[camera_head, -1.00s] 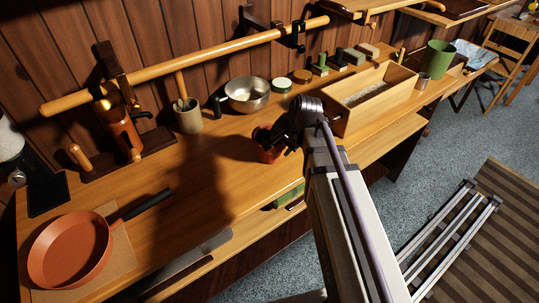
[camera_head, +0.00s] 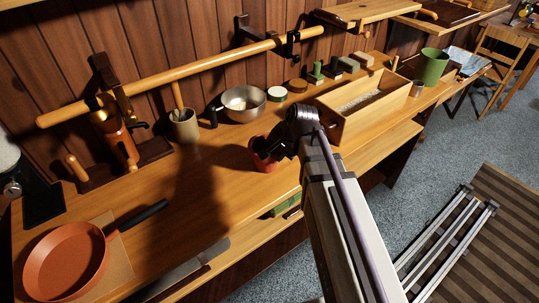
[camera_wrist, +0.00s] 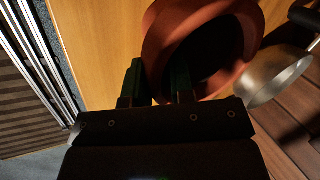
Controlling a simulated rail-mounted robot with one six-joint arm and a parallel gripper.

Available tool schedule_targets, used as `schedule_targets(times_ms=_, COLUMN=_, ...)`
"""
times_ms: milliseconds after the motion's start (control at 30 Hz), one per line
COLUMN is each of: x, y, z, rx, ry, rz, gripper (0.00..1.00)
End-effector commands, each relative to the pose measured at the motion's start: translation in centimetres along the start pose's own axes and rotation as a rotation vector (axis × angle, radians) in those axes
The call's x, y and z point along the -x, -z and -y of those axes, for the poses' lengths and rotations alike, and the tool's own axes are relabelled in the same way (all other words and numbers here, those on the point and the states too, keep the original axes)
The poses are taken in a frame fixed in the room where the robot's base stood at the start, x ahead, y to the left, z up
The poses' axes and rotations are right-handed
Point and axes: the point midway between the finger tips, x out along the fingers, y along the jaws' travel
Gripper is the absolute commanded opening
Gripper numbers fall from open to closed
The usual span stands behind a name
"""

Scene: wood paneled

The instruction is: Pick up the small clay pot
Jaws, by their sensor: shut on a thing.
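The small clay pot (camera_head: 262,157) is reddish-brown and is by the front edge of the wooden counter (camera_head: 222,178), partly hidden by my gripper (camera_head: 272,151) in the head view. In the wrist view the pot (camera_wrist: 160,38) shows large, with its round, dark opening toward the camera and tilted in the picture. My gripper (camera_wrist: 158,78) is shut on the pot's wall, one finger outside and one inside the rim. I cannot tell whether the pot's base touches the counter.
A metal bowl (camera_head: 244,104) stands behind the pot, and a wooden box (camera_head: 368,101) is to its right. A clay-coloured pan (camera_head: 65,262) lies at the far left. A long wooden rail (camera_head: 180,77) runs along the panelled wall. The counter left of the pot is clear.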

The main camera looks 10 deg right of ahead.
Motion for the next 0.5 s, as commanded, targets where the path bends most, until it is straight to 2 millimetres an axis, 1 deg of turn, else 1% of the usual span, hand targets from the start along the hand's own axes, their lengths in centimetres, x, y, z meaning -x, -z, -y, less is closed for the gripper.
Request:
schedule_targets(times_ms=67, x=0.2, y=0.0, z=0.1, rx=0.0, ry=0.0, rz=0.0, gripper=0.0)
schedule_targets(times_ms=167, x=1.3, y=0.0, z=0.5, rx=0.0, ry=0.0, rz=0.0, gripper=0.0)
schedule_targets(times_ms=267, x=3.2, y=0.0, z=1.3, rx=0.0, ry=0.0, rz=0.0, gripper=0.0)
schedule_targets(times_ms=400, x=6.6, y=0.0, z=2.7, rx=0.0, ry=0.0, rz=0.0, gripper=0.0)
schedule_targets(times_ms=500, x=8.6, y=0.0, z=3.5, rx=0.0, ry=0.0, rz=0.0, gripper=0.0)
